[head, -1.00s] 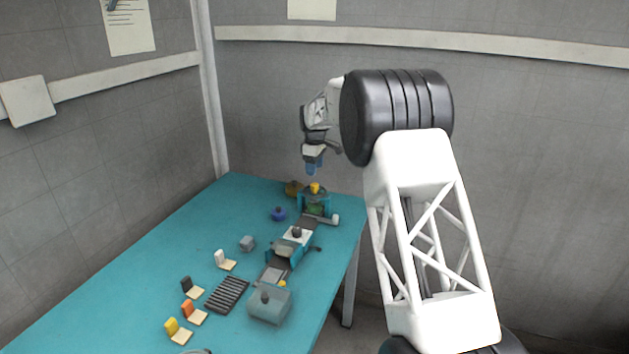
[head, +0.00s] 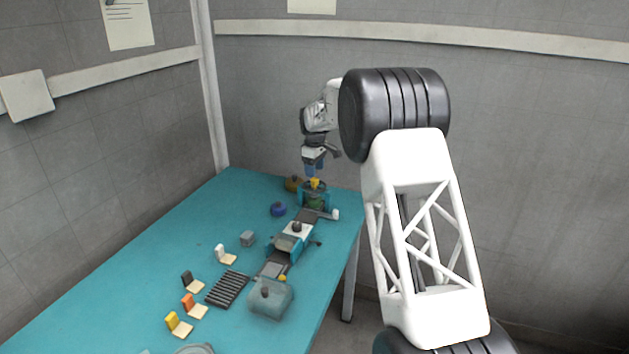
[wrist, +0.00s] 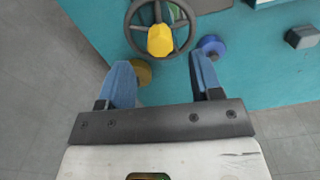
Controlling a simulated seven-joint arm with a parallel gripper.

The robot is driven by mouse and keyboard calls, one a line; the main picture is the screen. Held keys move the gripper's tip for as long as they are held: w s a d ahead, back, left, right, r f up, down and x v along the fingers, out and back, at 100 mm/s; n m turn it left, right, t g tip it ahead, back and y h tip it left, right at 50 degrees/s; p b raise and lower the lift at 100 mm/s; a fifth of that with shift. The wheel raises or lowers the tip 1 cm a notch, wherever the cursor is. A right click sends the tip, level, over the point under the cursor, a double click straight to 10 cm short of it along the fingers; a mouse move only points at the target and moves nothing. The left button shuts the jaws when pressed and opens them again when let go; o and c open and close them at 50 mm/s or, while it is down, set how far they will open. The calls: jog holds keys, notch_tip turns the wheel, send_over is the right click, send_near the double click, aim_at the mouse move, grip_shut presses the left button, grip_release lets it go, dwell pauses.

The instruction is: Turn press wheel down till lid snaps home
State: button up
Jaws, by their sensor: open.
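The press wheel (wrist: 184,42) is a dark spoked ring with a yellow faceted hub (wrist: 160,40), at the top of the wrist view. In the head view the yellow hub (head: 315,183) tops the teal press (head: 327,198) at the table's far end.
A blue knobbed piece (head: 278,209) and a brownish one (head: 293,184) stand by the press. A dark track with a teal-and-white station (head: 291,240) runs toward a grey-teal box (head: 271,298). A slatted rack (head: 227,289) and small coloured blocks lie left. Bare table is left of these.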

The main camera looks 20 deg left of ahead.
aim_at(314, 183)
jog(key=shift+f, duration=2.55)
jog(key=c, duration=0.9)
